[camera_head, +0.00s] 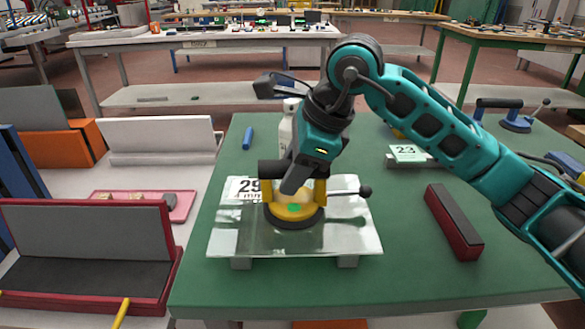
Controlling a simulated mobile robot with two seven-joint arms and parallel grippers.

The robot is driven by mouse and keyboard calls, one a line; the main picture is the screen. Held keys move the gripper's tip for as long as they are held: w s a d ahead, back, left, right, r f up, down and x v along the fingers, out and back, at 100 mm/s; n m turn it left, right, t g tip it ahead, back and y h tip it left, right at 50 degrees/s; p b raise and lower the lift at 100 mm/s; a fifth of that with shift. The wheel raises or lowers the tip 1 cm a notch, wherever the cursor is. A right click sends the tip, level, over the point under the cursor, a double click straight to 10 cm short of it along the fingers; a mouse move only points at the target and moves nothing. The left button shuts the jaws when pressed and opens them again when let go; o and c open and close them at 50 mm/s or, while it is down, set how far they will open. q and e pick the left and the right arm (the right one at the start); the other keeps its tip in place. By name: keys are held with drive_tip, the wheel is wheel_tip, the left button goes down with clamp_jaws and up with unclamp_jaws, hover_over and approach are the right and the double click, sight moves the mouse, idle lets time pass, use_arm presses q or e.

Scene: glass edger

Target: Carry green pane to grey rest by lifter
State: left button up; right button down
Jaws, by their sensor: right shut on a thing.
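My right gripper (292,196) comes in from the right and is shut on the yellow suction lifter (292,211), hiding part of its handle. The lifter's dark pad is on the upper face of a clear, faintly green glass pane (345,232). The pane lies flat over grey blocks (347,261) on the green table (400,275); I cannot tell whether it touches them. A white-and-grey rest (158,135) with a raised back stands at the left, empty. My left gripper is not in view.
A red-framed rest (85,235) and an orange one (90,132) stand at the left. A pink tray (182,204) lies between.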

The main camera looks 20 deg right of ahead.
drive_tip(key=shift+f+b, duration=0.25)
drive_tip(key=shift+b, duration=0.15)
idle(0.4)
drive_tip(key=c, duration=0.9)
unclamp_jaws()
drive_tip(key=o, duration=0.3)
drive_tip(key=shift+f, duration=0.1)
drive_tip(key=shift+s+f, duration=0.1)
drive_tip(key=shift+f, duration=0.05)
drive_tip(key=p+v, duration=0.2)
drive_tip(key=v, duration=1.1)
